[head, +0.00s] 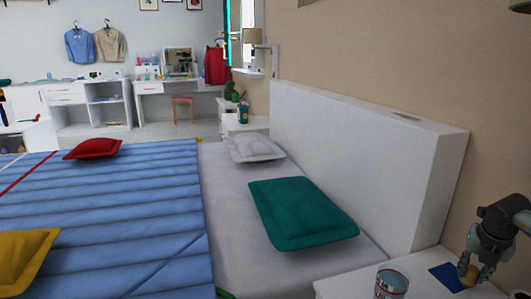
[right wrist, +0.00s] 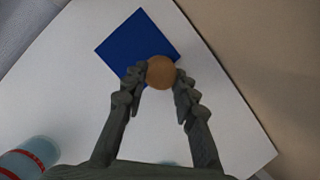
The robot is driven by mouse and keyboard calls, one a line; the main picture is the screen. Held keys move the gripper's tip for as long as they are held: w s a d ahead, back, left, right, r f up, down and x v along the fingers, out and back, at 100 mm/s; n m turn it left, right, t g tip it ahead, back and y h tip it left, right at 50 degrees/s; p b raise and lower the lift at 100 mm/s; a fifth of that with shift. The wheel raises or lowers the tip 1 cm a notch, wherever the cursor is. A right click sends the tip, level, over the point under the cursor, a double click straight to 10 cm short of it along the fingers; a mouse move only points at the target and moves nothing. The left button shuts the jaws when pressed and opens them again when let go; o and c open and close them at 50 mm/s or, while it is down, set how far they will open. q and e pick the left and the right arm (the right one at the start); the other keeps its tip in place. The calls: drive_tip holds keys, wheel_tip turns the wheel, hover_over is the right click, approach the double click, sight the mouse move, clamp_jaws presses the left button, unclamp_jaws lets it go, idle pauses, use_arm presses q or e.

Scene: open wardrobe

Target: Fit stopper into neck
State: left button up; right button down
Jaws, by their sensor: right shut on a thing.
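A round, tan-brown stopper (right wrist: 161,72) is between the fingertips of my right gripper (right wrist: 158,80). The gripper is shut on it. In the head view, my right gripper (head: 472,268) is at the lower right, with the stopper (head: 468,274) low between its fingers, over or at the edge of a blue square. A pale container with a red band (head: 391,283) stands on the white table to the left of the gripper, apart from it. It also shows partly in the right wrist view (right wrist: 30,157), cut off at the lower left. My left gripper is not in view.
The blue square (right wrist: 138,43) lies flat on the white table (right wrist: 85,95). A beige wall (head: 400,60) closes off the right. A bed with a green pillow (head: 300,212) and a white headboard (head: 370,150) is beside the table.

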sight(472, 266)
drive_tip(key=shift+r+p, duration=1.15)
drive_tip(key=shift+r, duration=0.8)
drive_tip(key=shift+r, duration=0.1)
